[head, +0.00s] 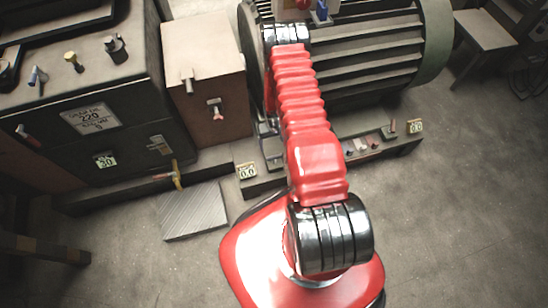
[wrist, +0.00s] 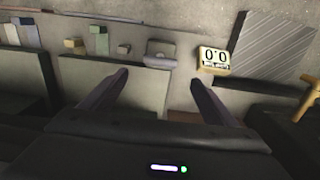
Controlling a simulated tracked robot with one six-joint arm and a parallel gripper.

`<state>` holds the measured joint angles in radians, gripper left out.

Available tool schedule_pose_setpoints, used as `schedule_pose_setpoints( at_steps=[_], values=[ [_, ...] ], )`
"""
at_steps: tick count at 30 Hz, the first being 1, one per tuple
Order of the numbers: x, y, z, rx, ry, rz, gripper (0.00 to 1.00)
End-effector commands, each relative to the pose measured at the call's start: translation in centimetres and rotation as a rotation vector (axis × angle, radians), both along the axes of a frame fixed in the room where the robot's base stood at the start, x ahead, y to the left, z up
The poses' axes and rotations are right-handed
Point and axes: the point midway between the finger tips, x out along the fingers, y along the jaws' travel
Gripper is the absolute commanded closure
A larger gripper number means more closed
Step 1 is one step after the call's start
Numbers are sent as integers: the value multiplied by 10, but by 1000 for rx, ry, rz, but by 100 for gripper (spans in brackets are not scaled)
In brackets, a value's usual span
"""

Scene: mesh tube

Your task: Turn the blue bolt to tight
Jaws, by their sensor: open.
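A small blue piece (head: 322,12) shows at the top edge of the head view, beside a small red piece and close to the far end of my arm. It may be the blue bolt, but it is too small and cut off to tell, or to judge how tight it is. No clearly blue bolt shows in the wrist view. My gripper (wrist: 159,80) is open in the wrist view, with nothing between its two dark fingers. Its fingers point toward a low ledge. In the head view my arm mostly hides the gripper.
A number display (wrist: 214,57) lies to the right of my fingers, and a ribbed metal plate (wrist: 270,45) lies beyond it. Small blocks (wrist: 97,40) stand at the left. A finned motor (head: 365,45) and a dark cabinet (head: 85,100) stand behind. The floor (head: 465,210) at right is clear.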

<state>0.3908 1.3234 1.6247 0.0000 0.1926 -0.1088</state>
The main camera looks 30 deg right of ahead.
Motion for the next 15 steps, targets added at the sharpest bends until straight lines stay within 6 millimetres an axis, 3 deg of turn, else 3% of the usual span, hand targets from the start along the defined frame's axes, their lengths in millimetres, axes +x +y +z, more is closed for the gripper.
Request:
schedule_pose_setpoints(
  at_steps=[5, 15],
  values=[
    [0, 0, -6, 0, 1, 0, 19],
    [-1, 0, -41, 1, 2, 0, 19]
  ],
)
